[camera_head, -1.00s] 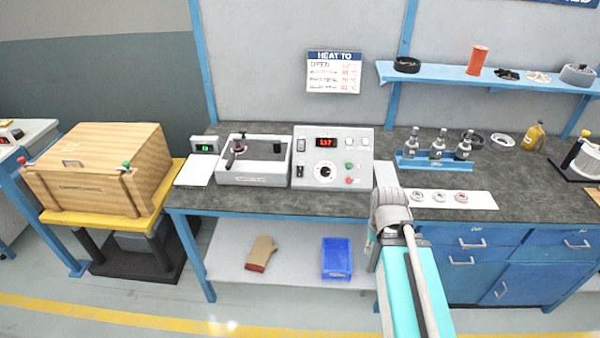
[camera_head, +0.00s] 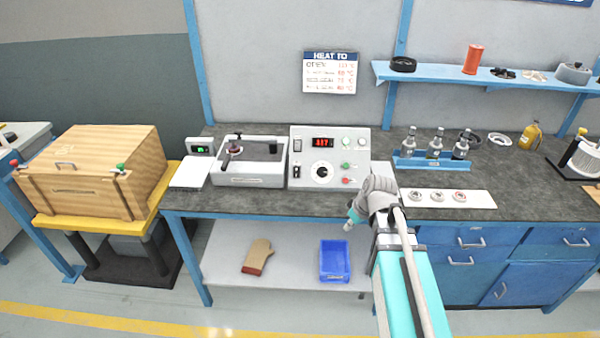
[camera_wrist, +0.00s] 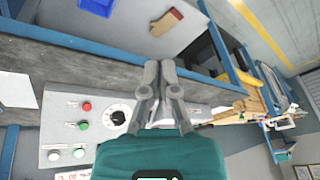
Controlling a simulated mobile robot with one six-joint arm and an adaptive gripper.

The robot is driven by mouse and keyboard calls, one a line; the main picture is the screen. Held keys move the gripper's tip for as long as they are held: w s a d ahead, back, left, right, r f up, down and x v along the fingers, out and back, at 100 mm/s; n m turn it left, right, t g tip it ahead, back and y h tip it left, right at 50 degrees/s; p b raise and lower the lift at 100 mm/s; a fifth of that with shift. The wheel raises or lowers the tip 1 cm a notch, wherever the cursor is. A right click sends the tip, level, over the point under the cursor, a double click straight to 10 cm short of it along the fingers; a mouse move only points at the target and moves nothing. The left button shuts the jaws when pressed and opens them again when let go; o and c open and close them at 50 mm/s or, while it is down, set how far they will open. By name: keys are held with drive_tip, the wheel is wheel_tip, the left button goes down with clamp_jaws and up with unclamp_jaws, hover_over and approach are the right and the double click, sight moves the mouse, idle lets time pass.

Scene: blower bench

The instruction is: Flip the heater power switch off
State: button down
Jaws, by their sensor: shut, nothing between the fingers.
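The heater control box (camera_head: 310,178) is a light grey panel on the bench with a red lit display (camera_head: 323,142), a dial (camera_head: 322,173) and green and red buttons. In the wrist view the box (camera_wrist: 60,140) appears turned over, with the dial (camera_wrist: 118,117) beside my fingers and the rocker switch not visible. My gripper (camera_wrist: 160,66) is shut and empty. In the head view, my gripper (camera_head: 348,227) is small, low and in front of the bench edge, below and right of the box.
A grey tray unit (camera_head: 250,180) with a clamp stands left of the box. A bottle rack (camera_head: 405,163) and a white strip with several rings (camera_head: 480,200) lie to the right. A glove (camera_head: 257,257) and blue bin (camera_head: 335,262) are on the lower shelf.

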sight(295, 169)
drive_tip(key=w+a+r+n+t+y+b, duration=0.2)
drive_tip(key=w+a+n+y, duration=0.1)
drive_tip(key=w+n, duration=0.4)
drive_tip(key=w+a+r+n+t+y+b, duration=0.2)
drive_tip(key=w+a+n, duration=0.4)
drive_tip(key=w, duration=0.7)
drive_tip(key=shift+w+n+t+y+b, duration=0.4)
drive_tip(key=shift+n+t+y+b, duration=0.3)
drive_tip(key=shift+n, duration=0.4)
drive_tip(key=shift+a, duration=0.1)
drive_tip(key=shift+w+a+f, duration=0.1)
drive_tip(key=b+x, duration=0.1)
drive_tip(key=x, duration=0.2)
drive_tip(key=b+x, duration=0.2)
drive_tip(key=x, duration=0.2)
drive_tip(key=b+x, duration=0.2)
drive_tip(key=x, duration=0.2)
drive_tip(key=shift+w+d+f, duration=0.15)
drive_tip(key=shift+w+d, duration=0.25)
drive_tip(key=shift+w+f+b, duration=0.6)
drive_tip(key=shift+w+b, duration=0.2)
drive_tip(key=shift+w, duration=0.05)
drive_tip(key=shift+d, duration=0.1)
